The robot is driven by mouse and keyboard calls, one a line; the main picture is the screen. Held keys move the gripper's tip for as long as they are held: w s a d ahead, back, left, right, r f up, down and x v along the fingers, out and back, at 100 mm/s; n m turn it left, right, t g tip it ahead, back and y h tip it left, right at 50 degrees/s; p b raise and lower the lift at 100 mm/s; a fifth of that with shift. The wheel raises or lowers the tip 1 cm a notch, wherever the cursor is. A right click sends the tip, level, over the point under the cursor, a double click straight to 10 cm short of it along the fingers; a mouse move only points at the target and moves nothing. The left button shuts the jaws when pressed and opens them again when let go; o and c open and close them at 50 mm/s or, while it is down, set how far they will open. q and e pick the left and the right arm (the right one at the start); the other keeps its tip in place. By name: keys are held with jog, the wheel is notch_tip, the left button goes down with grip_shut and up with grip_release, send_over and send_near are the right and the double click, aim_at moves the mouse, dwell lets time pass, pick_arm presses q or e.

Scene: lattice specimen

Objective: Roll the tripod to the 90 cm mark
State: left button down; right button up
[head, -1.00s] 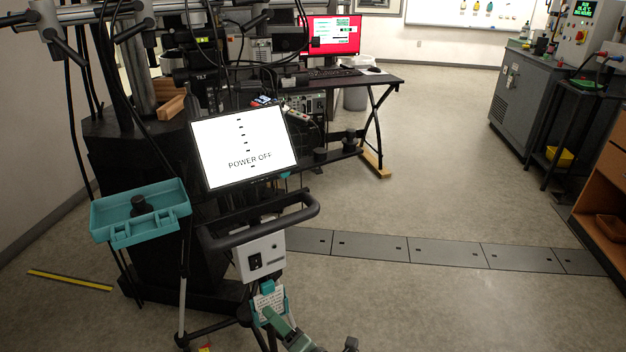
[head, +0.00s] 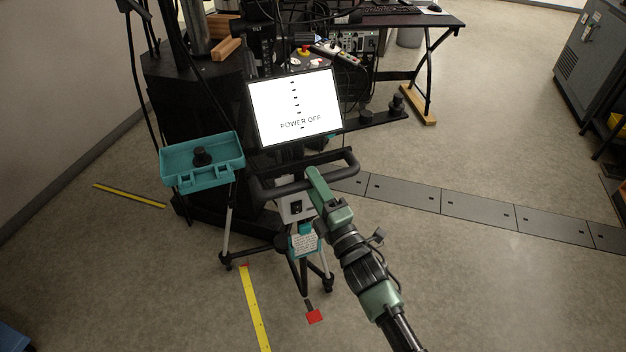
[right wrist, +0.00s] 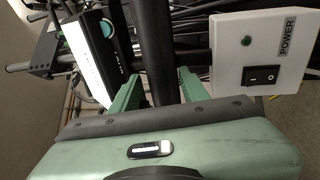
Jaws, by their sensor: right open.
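The tripod (head: 229,230) stands on the floor on spread wheeled legs. It carries a screen (head: 293,108) reading "POWER OFF", a black handlebar (head: 267,191), a white power box (head: 292,208) and a teal tray (head: 180,178). My right gripper (head: 314,177) is at the handlebar. In the right wrist view its open green fingers (right wrist: 158,90) lie on either side of a black bar (right wrist: 153,45); whether they touch it I cannot tell. The white power box (right wrist: 264,52) is right of them. A yellow tape strip with marks (head: 256,310) runs from near a tripod foot. My left gripper is not in view.
Another yellow strip (head: 130,196) lies left. Dark floor plates (head: 410,194) run to the right. A desk (head: 395,22) and black equipment stand behind.

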jog(key=shift+w+a+r, duration=0.1)
jog(key=shift+w+a, duration=0.1)
jog(key=shift+w, duration=0.15)
grip_shut()
dwell(1.2)
